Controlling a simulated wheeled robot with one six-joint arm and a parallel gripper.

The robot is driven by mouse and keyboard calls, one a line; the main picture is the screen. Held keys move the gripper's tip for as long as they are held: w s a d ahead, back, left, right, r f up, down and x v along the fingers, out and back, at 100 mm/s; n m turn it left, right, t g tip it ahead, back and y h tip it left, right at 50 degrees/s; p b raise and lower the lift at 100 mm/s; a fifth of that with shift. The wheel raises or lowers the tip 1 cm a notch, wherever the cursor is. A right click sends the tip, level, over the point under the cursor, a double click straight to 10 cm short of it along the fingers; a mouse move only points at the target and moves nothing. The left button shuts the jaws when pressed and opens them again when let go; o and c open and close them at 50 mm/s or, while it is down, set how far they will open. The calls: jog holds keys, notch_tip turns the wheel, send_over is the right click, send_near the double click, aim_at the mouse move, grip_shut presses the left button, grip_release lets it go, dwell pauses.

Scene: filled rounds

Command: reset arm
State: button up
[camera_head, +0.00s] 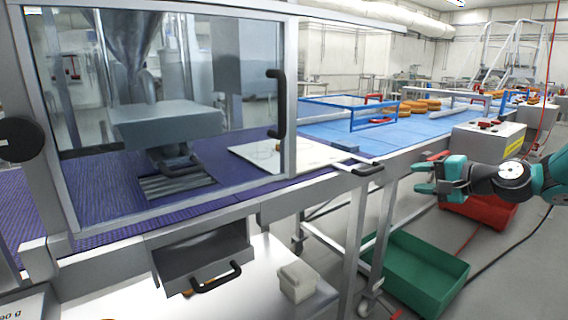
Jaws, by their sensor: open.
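My gripper (424,176) is at the right of the head view, with my arm reaching in from the right edge. It points left, and its teal fingers are apart with nothing between them. It hangs in the air beside the conveyor's side, above the green crate as the picture shows it. The end of the fingers is near a black handle (368,168) on the conveyor frame; I cannot tell the gap in depth.
A windowed machine guard (283,100) fills the left. Orange rounds (412,107) sit on the blue conveyor (340,132) farther back. A control box (487,138) is behind my gripper. Cables cross the floor at right.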

jog(key=s+a+r+n+g, duration=0.1)
jog(key=s+a+n+g, duration=0.35)
jog(key=s+a, duration=0.45)
jog(key=s+a+r+n+g, duration=0.1)
jog(key=s+a+n+g, duration=0.35)
jog(key=a, duration=0.75)
jog(key=s+a+f+n+g+h, duration=0.15)
jog(key=s+n, duration=0.25)
jog(key=s, duration=0.7)
jog(key=s+a+f+n+g+h, duration=0.1)
jog(key=s+n+g+h, duration=0.2)
jog(key=s, duration=0.8)
notch_tip(320, 180, up, 13)
jog(key=n+t+p, duration=0.1)
jog(key=p, duration=1.1)
jog(key=shift+s+d+p, duration=0.3)
jog(key=shift+p, duration=0.05)
jog(key=shift+r+t, duration=0.1)
jog(key=shift+t, duration=0.15)
